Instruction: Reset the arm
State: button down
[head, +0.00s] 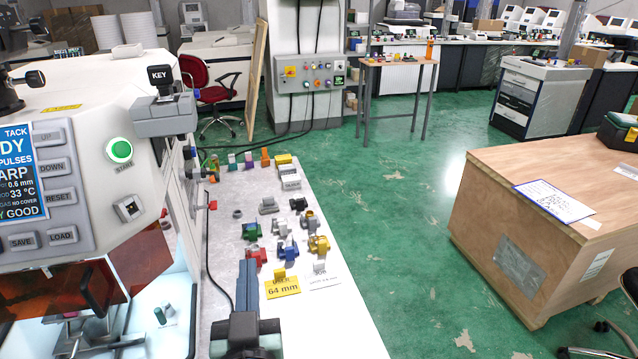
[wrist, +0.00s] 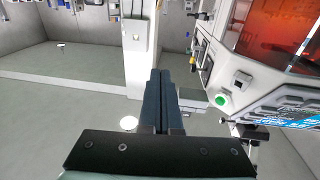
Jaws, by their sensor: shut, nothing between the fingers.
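My gripper (head: 248,276) shows at the bottom centre of the head view, above the near part of a narrow white worktable (head: 345,335). Its two dark blue-grey fingers lie together, shut, with nothing between them. In the wrist view my gripper (wrist: 160,76) is again shut and empty, its fingers in the middle of the picture. A white machine (head: 90,120) with a green START button, a screen and several labelled buttons stands left of my gripper. The same machine (wrist: 232,82) is at the right in the wrist view. My gripper appears apart from it.
Several small coloured parts stand on the worktable beyond my gripper, with a yellow 64 mm label (head: 282,287) close by. A wooden crate (head: 550,220) stands at right. Green floor (head: 400,230) lies open between. A red chair (head: 200,80) and a small table (head: 400,62) are farther back.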

jog(key=d+r+m+t+h, duration=0.1)
jog(key=d+r+t, duration=0.15)
jog(key=r, duration=0.75)
jog(key=d+r+t, duration=0.2)
jog(key=d+r, duration=0.1)
jog(key=r, duration=0.8)
jog(key=s+d+r+t+h, duration=0.1)
jog(key=s+d+r+t, duration=0.1)
jog(key=s+r, duration=0.3)
jog(key=s+d+r+t+h, duration=0.1)
jog(key=s+r, duration=0.5)
jog(key=r, duration=0.8)
jog(key=shift+s+d+m+t, duration=0.3)
jog(key=shift+d+m+t, duration=0.1)
jog(key=shift+d+t, duration=0.45)
